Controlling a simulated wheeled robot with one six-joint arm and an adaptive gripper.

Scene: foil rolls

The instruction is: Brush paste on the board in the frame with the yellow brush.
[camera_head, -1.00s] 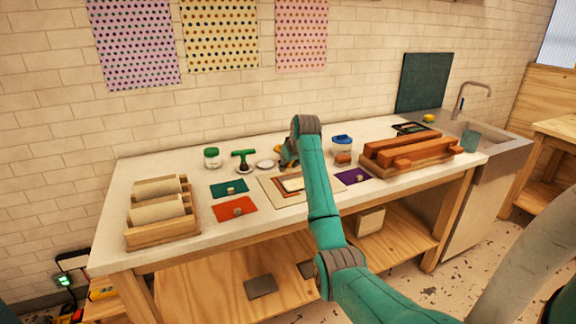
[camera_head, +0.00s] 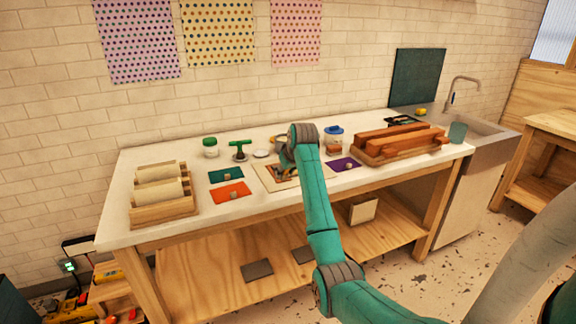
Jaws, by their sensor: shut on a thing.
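The frame (camera_head: 268,180) lies flat at the middle of the white table, with a cream board in it that my arm partly covers. My gripper (camera_head: 286,168) is low over the frame, at the end of my teal arm. My wrist and forearm hide most of the jaws. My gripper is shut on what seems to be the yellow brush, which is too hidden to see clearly. I cannot tell whether the bristles touch the board. A small white dish (camera_head: 261,153) is behind the frame. A yellowish item partly shows just behind my wrist.
A green-lidded jar (camera_head: 210,147) and a green-handled tool (camera_head: 240,149) stand left of the dish. A blue-lidded jar (camera_head: 333,140) is right of my wrist. Green, orange (camera_head: 231,192) and purple sheets flank the frame. A roll rack (camera_head: 163,212) and a brick-red bar tray (camera_head: 375,160) fill the ends.

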